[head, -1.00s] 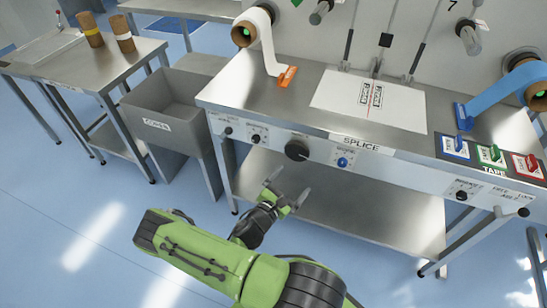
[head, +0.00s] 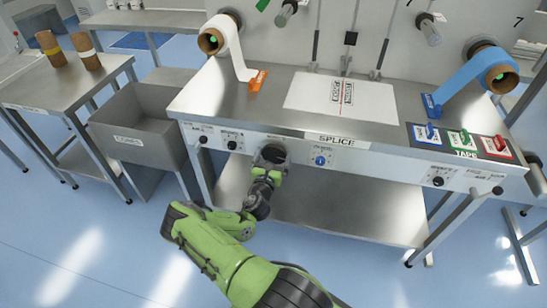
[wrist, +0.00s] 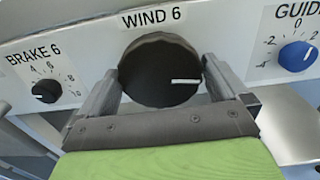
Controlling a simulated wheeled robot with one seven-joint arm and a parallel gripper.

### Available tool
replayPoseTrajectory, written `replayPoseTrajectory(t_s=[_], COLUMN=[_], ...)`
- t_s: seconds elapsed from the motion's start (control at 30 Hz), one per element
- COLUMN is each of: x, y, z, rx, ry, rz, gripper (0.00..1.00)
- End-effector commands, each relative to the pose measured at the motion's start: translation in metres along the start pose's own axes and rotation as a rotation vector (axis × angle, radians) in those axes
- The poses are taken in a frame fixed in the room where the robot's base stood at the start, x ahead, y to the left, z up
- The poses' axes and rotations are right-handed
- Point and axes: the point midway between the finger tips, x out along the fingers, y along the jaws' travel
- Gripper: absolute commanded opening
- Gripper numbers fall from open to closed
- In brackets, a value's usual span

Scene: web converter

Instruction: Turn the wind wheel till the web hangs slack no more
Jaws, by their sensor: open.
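The wind wheel is a black round knob (wrist: 157,58) under a "WIND 6" label, with a white mark pointing right. My gripper (wrist: 161,80) is open, with one finger on each side of the knob; whether the fingers touch it I cannot tell. In the head view my gripper (head: 270,158) is at the bench's front panel and mostly hides the knob. A white web (head: 235,52) runs from the left roll to an orange clamp (head: 258,80). A blue web (head: 465,80) runs from the right roll to a blue clamp (head: 430,106). I cannot tell which web is slack.
The brake knob (wrist: 45,91) lies left of the wheel and the blue guide knob (wrist: 297,56) right of it. A grey bin (head: 140,125) stands left of the bench. Tape switches (head: 463,140) sit on the bench's right end. Open floor lies in front.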

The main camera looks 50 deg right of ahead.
Motion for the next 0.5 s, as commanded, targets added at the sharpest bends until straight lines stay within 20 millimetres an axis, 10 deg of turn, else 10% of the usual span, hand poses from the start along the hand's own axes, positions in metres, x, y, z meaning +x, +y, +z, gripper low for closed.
replayPoseTrajectory(t_s=[0.33, 0.5], x=[0.0078, 0.0076], y=[0.0001, 0.0001], z=[0.0006, 0.0005], rx=[-0.001, 0.0], ry=[0.0, 0.0], rz=[0.001, 0.001], gripper=[0.98, 0.72])
